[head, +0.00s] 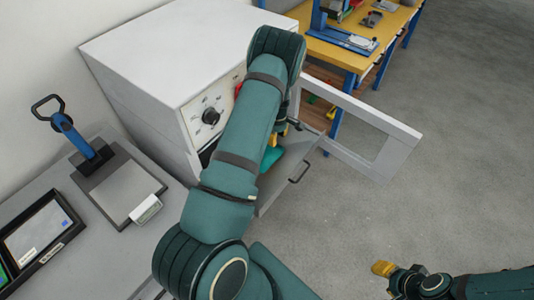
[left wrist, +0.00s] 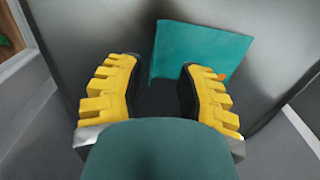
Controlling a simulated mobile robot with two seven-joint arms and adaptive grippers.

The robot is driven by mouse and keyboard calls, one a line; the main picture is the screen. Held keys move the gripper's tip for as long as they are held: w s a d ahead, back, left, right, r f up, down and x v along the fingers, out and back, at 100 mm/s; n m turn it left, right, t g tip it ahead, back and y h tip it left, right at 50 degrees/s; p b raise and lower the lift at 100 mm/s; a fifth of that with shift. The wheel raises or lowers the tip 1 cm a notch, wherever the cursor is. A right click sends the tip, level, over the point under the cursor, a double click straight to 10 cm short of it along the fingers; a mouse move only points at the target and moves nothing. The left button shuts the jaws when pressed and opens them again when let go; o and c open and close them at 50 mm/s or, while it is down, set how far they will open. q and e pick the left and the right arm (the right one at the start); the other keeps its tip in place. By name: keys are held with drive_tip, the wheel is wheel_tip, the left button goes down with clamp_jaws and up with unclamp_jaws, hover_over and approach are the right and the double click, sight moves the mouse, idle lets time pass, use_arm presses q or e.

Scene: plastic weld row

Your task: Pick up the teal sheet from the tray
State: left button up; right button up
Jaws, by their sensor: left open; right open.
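The teal sheet (left wrist: 200,48) lies on a grey surface just beyond my left fingertips in the left wrist view, with a small orange mark at its lower right edge. In the head view part of the sheet (head: 270,158) shows beside my left forearm, over the grey tray (head: 285,172) with a handle. My left gripper (left wrist: 158,68) is open with nothing between its yellow fingers. The sheet's near edge is close to the right finger; I cannot tell whether they touch. My arm mostly hides this gripper in the head view. My right gripper (head: 384,269) is open and empty, over the floor.
A white oven (head: 170,50) with a black dial stands behind my left arm. Its framed door (head: 385,150) is swung open to the right. A blue-handled press (head: 85,150) and a screen (head: 40,235) are on the left bench. A yellow workbench (head: 340,55) is behind. Floor at right is clear.

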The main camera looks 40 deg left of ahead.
use_arm(q)
drive_tip(key=f, duration=0.5)
drive_tip(key=shift+w+a+f, duration=0.15)
drive_tip(key=shift+w, duration=0.15)
clamp_jaws()
